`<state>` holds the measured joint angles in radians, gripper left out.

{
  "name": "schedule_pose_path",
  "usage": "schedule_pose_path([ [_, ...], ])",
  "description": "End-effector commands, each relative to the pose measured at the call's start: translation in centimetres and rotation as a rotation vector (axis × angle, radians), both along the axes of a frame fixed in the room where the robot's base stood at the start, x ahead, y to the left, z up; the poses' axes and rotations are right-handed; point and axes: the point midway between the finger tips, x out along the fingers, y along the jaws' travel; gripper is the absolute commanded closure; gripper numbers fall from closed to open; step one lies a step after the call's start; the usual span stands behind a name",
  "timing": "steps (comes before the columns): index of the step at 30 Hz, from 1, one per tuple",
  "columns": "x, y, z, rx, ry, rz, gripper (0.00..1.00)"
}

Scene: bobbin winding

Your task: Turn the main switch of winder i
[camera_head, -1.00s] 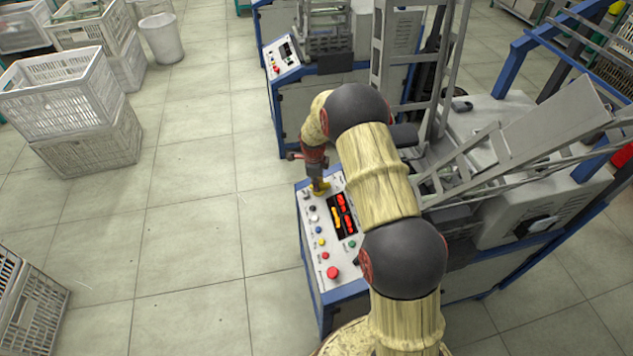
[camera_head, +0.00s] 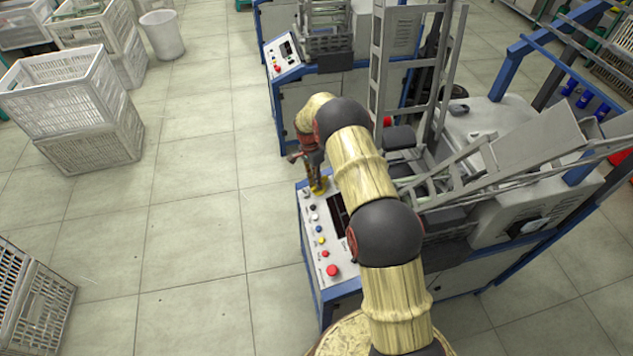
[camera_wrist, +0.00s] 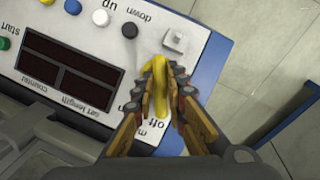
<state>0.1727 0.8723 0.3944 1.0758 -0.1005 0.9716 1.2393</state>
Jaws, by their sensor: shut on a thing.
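The yellow main switch (camera_wrist: 161,98) is on the white control panel (camera_wrist: 190,20) of the near winder, beside a label that reads "off". My gripper (camera_wrist: 160,80) is shut on this switch, with one finger on each side of it. In the head view my gripper (camera_head: 318,184) is low over the far end of the panel (camera_head: 345,262). The fingers hide part of the switch and of its label. The panel displays (camera_wrist: 70,75) are dark.
Beside the switch are a grey square knob (camera_wrist: 174,40) and a black button (camera_wrist: 130,30). A red button (camera_head: 332,270) sits at the panel's near end. Another winder panel (camera_head: 282,55) stands behind. White crates (camera_head: 65,90) stand at left; the floor between is clear.

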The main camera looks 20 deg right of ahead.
Motion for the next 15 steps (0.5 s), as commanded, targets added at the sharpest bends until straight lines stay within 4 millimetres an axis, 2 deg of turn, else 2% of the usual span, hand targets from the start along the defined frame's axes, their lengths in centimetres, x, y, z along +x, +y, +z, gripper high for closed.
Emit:
schedule_pose_path([
  [15,0.15,0.00,0.01,0.006,0.032,0.074,1.00],
])
